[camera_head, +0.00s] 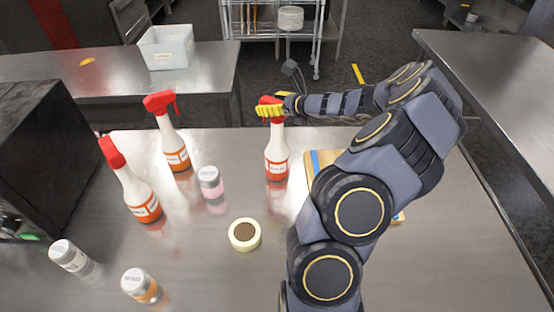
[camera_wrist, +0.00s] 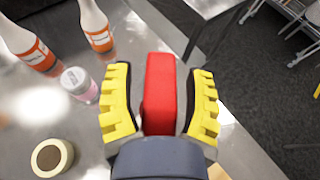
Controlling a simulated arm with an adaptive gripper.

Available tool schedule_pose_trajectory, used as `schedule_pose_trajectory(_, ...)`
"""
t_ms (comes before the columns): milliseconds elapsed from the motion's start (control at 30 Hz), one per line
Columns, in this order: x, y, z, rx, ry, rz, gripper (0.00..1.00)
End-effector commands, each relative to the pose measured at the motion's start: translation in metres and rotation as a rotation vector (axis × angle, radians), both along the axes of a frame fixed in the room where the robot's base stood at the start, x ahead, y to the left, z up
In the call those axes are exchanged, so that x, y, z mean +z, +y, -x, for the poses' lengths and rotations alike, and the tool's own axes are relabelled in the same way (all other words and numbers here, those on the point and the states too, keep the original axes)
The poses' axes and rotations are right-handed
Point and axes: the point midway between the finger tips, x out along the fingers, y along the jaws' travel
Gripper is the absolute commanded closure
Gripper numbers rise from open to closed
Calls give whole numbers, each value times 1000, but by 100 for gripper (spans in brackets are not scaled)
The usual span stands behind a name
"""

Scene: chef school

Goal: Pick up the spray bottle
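Three white spray bottles with red heads and orange-and-white labels stand upright on the steel table. One is at the left (camera_head: 136,192), one stands behind it (camera_head: 173,143), and the third (camera_head: 277,158) is right of centre. My gripper (camera_head: 270,110) is at the head of the third bottle. In the wrist view, its yellow fingers (camera_wrist: 160,105) are on either side of this bottle's red head (camera_wrist: 161,90). The bottle's body is hidden in the wrist view.
A black box (camera_head: 40,150) is at the left.

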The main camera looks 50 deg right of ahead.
Motion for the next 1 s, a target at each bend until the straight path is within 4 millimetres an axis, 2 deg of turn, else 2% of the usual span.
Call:
schedule_pose_trajectory(33, 0, 0, 0, 0, 0, 0, 74)
schedule_pose_trajectory(100, 0, 0, 0, 0, 0, 0, 100)
schedule_pose_trajectory(633, 2, 0, 0, 0, 1, 0, 100)
schedule_pose_trajectory(867, 20, -1, 0, 0, -1, 2, 100)
schedule_pose_trajectory(1000, 36, 1, 3, -1, -3, 1, 100)
